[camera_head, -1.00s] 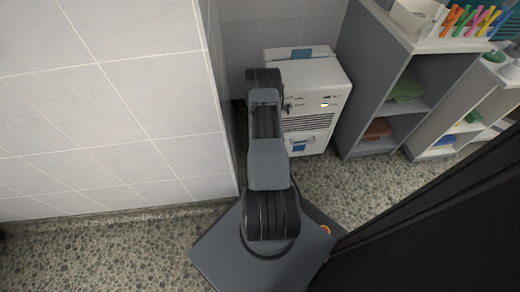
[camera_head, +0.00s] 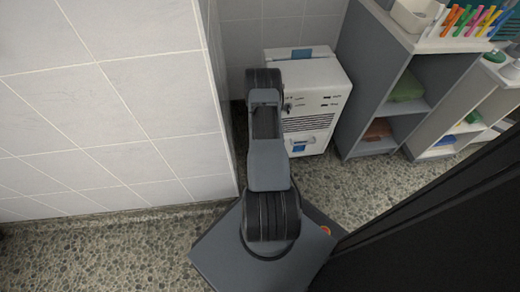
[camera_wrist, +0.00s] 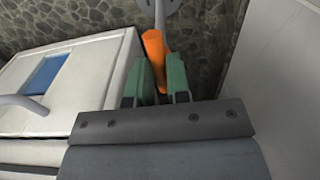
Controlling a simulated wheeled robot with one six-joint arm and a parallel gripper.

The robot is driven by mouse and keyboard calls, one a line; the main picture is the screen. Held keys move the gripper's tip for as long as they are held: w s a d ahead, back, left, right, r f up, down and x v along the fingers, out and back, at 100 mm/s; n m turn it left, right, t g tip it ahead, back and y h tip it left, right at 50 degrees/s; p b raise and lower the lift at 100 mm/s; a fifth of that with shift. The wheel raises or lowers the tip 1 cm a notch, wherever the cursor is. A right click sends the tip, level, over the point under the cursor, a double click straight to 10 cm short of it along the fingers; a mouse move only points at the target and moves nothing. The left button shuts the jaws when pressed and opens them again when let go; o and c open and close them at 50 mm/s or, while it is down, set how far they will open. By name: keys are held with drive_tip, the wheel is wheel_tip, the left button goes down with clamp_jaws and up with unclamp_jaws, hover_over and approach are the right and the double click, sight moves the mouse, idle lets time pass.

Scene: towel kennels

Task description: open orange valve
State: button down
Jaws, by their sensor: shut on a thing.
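The orange valve handle (camera_wrist: 154,52) shows in the wrist view as a bar running down from a grey fitting (camera_wrist: 162,10) at the top. My gripper (camera_wrist: 156,78) has its two green-padded fingers on either side of the handle's lower part, and it is shut on it. The end of the handle between the fingers is partly hidden. In the head view the valve and my gripper are hidden behind my arm.
A white machine (camera_head: 312,78) with a blue patch stands beside the valve, also filling the left of the wrist view (camera_wrist: 98,75). A tiled wall (camera_head: 110,100) is on the left. A grey shelf unit (camera_head: 368,75) stands right. Speckled floor (camera_head: 350,192) is clear in front.

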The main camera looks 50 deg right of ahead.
drive_tip(key=c, duration=1.1)
unclamp_jaws()
drive_tip(key=shift+r, duration=0.1)
wheel_tip(320, 180, up, 14)
drive_tip(key=p, duration=0.5)
drive_tip(key=shift+f+p, duration=0.2)
drive_tip(key=shift+p, duration=0.15)
